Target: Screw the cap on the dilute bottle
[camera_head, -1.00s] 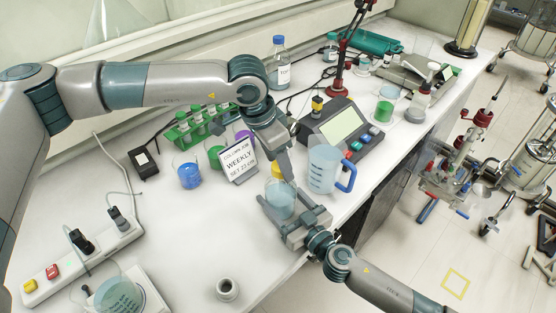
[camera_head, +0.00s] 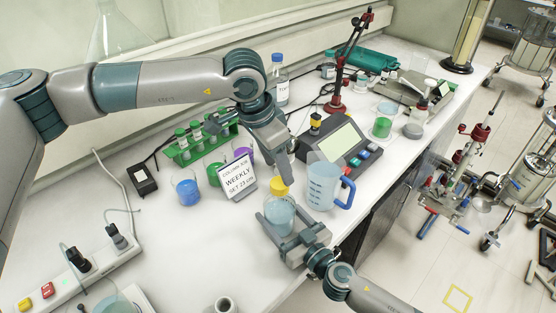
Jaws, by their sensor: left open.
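The dilute bottle (camera_head: 279,217) stands upright near the table's front edge, clear with pale blue liquid. A yellow cap (camera_head: 280,187) sits on its top; how tight it is cannot be seen. My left gripper (camera_head: 283,172) points down from above, open, its fingertips right at or just above the cap; its far finger is partly hidden. My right gripper (camera_head: 285,232) comes in from the front right, with its fingers on both sides of the bottle's lower body, apparently closed on it.
A blue-handled measuring jug (camera_head: 324,186) stands close right of the bottle. A label sign (camera_head: 238,178), a blue beaker (camera_head: 185,188) and a green tube rack (camera_head: 199,146) are to the left. A balance-like device (camera_head: 340,142) stands behind.

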